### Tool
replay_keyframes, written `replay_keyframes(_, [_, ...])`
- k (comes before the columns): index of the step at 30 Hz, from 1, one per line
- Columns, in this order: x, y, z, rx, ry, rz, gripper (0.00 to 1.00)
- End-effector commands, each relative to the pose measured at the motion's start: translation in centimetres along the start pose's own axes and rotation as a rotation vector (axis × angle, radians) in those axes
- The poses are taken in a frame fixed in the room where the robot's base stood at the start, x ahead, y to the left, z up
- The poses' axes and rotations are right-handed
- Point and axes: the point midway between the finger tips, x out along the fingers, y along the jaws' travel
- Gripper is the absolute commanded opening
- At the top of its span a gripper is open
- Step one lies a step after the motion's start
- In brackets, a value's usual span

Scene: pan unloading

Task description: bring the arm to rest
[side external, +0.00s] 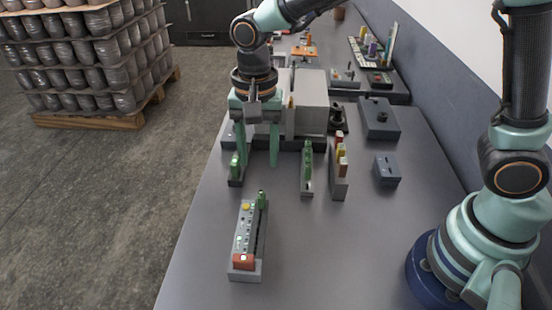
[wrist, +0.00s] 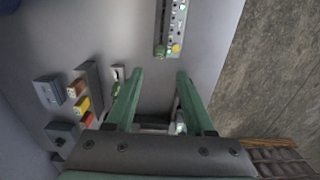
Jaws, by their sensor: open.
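My gripper (side external: 256,155) hangs pointing down over the table in the side view, its two green fingers apart. In the wrist view my gripper (wrist: 158,76) is also open, with nothing between the fingertips. A narrow holder with a green piece (side external: 235,166) stands by the left finger in the side view; I cannot tell whether they touch. A grey panel unit (side external: 242,232) with a yellow button, lit spots and a red block lies nearer the camera; its panel also shows in the wrist view (wrist: 171,22).
A grey box-shaped machine (side external: 308,103) stands behind the gripper. A small blue-grey box (side external: 387,170) lies beyond. The table (side external: 335,250) is clear at front.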

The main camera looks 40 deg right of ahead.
Motion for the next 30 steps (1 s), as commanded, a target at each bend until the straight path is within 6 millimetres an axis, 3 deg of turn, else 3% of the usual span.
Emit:
replay_keyframes(10, [-0.5,0.1,-0.1,-0.003,0.001,-0.003,0.54])
replay_keyframes(14, [-1.7,1.1,-1.0,-0.045,0.014,-0.034,0.54])
replay_keyframes(21, [-5.9,6.1,-4.2,-0.258,0.105,-0.145,0.54])
replay_keyframes(30, [-8.9,13.4,-6.5,-0.554,0.305,-0.215,0.54])
